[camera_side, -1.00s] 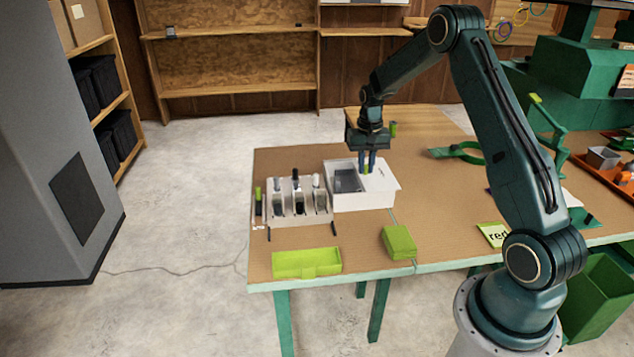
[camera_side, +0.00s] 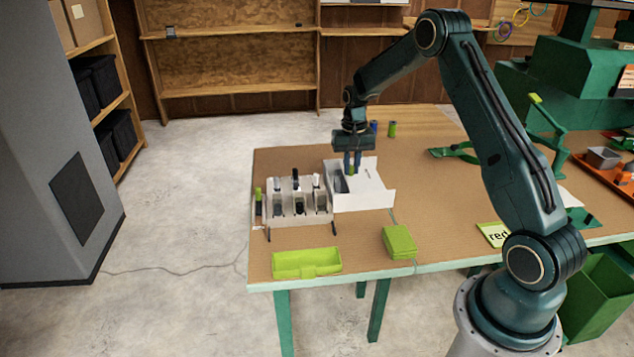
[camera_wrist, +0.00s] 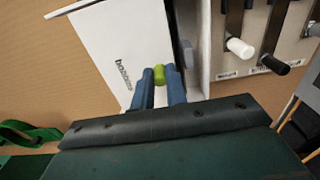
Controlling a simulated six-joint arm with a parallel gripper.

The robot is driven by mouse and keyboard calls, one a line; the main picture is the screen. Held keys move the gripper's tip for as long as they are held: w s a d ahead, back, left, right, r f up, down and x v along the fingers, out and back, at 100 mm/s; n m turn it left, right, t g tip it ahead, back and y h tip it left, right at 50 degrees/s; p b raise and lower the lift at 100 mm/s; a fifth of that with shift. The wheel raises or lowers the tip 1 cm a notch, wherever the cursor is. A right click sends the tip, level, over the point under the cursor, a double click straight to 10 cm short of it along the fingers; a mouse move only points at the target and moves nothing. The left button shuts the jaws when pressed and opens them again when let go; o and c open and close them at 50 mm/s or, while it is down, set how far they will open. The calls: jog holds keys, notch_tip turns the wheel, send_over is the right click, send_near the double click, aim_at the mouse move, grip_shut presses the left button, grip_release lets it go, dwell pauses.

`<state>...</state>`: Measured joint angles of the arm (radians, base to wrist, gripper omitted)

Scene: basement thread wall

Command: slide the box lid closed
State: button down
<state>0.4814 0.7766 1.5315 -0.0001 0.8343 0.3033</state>
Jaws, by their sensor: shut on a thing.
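The white box (camera_side: 364,201) stands on the table beside the tool rack. Its white lid (camera_side: 371,178) lies over most of the top, leaving a narrow dark opening at the left. In the wrist view the lid (camera_wrist: 125,50) carries printed lettering. A green knob (camera_wrist: 159,74) sits on the lid near the edge by the opening. My gripper (camera_side: 353,168) points down over the box, its blue fingers on either side of the knob and shut on it. The wrist view shows the fingers (camera_wrist: 161,90) close up.
A rack (camera_side: 298,202) with several dark tools stands just left of the box. A lime tray (camera_side: 307,263) and a lime block (camera_side: 399,242) lie at the table's front. Two small cylinders, one green (camera_side: 392,129), stand behind the box.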

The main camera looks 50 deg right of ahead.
jog(key=shift+w+a+r, duration=0.1)
jog(key=shift+w+a, duration=1.6)
jog(key=shift+w, duration=0.1)
jog(key=c, duration=1.4)
grip_release()
jog(key=shift+s+r, duration=0.1)
jog(key=shift+r, duration=2.8)
jog(key=shift+r, duration=0.1)
notch_tip(320, 180, up, 4)
jog(key=shift+f, duration=0.1)
